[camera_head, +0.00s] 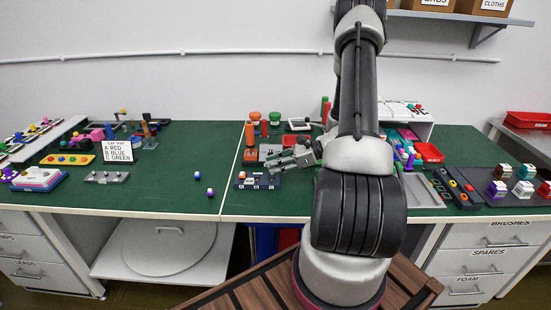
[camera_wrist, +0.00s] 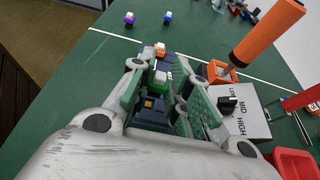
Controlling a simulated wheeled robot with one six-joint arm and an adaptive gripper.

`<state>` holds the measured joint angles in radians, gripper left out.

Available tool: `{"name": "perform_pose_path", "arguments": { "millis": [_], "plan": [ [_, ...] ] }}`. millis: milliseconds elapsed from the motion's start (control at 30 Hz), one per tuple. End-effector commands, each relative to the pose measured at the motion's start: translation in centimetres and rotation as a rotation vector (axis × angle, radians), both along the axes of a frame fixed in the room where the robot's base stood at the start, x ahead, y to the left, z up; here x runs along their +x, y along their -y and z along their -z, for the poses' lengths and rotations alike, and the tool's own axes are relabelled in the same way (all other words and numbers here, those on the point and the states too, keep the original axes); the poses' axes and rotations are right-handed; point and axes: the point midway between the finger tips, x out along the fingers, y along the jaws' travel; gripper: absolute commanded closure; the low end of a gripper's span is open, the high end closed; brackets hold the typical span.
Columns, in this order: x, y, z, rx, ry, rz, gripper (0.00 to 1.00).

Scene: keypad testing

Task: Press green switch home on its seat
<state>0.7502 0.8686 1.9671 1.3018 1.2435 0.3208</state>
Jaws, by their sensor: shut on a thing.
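The green switch (camera_wrist: 161,78), with a white part, is between the fingers of my gripper (camera_wrist: 163,72) in the wrist view. My gripper is shut on it, over a dark blue base (camera_wrist: 175,62). I cannot tell whether the switch touches its seat. An orange switch (camera_wrist: 160,49) stands on the base just beyond it. A yellow square (camera_wrist: 149,103) shows nearer the palm. In the head view the base (camera_head: 256,181) carries white labels at the bench's front, with my gripper (camera_head: 272,164) just above it; the green switch cannot be made out there.
A grey LOW/MID/HIGH box (camera_wrist: 246,124) and an upright orange handle (camera_wrist: 268,38) stand close to the right of my gripper in the wrist view. A blue switch (camera_head: 197,175) and a purple switch (camera_head: 210,192) lie on open green bench. A cap map card (camera_head: 118,151) stands farther left.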

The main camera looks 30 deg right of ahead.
Motion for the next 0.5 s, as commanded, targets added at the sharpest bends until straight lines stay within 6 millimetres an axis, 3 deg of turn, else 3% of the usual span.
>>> {"name": "perform_pose_path", "arguments": {
  "millis": [200,500],
  "plan": [
    [0.0,0.0,1.4,-0.001,0.001,0.0,0.94],
    [0.0,0.0,1.7,-0.001,0.001,0.0,0.94]
  ]
}}
